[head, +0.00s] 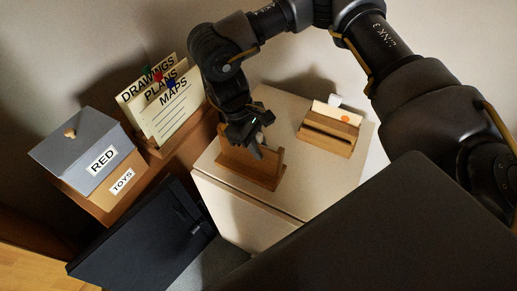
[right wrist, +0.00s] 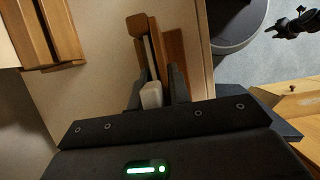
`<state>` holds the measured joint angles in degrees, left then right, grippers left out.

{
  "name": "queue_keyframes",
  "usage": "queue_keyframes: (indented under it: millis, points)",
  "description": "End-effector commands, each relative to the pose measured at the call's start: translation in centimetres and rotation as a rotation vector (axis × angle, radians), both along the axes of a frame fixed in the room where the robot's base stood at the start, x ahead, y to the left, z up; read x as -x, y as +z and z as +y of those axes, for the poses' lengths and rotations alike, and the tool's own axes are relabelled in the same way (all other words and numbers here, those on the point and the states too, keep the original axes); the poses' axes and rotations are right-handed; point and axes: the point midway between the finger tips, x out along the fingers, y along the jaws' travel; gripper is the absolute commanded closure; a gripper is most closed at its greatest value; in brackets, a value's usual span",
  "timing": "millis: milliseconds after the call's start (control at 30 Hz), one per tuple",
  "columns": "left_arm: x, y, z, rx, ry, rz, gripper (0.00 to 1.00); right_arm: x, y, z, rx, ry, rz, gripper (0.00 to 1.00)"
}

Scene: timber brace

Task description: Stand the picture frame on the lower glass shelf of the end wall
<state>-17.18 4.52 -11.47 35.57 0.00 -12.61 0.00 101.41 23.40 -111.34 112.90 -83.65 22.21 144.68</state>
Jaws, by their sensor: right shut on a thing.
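My right gripper (head: 258,148) is down at a brown wooden piece with a low front ledge (head: 250,174) on the white cabinet top. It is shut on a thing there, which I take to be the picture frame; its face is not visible. In the right wrist view, the fingers (right wrist: 154,96) close around a pale block, with a pale strip and wooden panels (right wrist: 139,26) just beyond, seen edge-on. A dark gripper at the top right of the right wrist view (right wrist: 293,24) looks like my left one, too small to read. I see no glass shelf.
A wooden holder (head: 326,143) with a card stands on the white cabinet (head: 215,181), right of my gripper. Free cabinet top lies at front right.

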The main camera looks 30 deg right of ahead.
Motion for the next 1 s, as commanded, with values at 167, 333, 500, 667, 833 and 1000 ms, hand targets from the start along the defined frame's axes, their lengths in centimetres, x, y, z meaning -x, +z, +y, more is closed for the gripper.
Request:
queue_keyframes:
  millis: [167,333,500,667,833,1000]
  points:
    - [0.0,0.2,0.0,0.0,0.0,0.0,0.56,0.0,0.2,0.0,-0.001,0.0,-0.001,1.0]
    - [0.0,0.1,0.0,0.0,0.0,0.0,0.56,0.0,-0.1,0.0,0.0,0.0,0.0,0.73]
    - [0.0,0.1,0.1,-0.001,0.0,0.001,0.56,0.0,-0.1,0.0,0.0,0.0,0.0,0.59]
    - [0.0,0.1,0.1,-0.001,0.0,0.001,0.56,0.0,-0.1,0.0,0.0,0.0,0.0,0.59]
    - [0.0,0.1,0.1,-0.001,0.0,0.001,0.56,-0.3,0.6,0.1,0.001,0.0,-0.003,0.59]
    - [0.1,-0.3,0.1,-0.001,0.0,0.002,0.56,-1.3,3.3,0.7,0.0,0.001,-0.007,0.59]
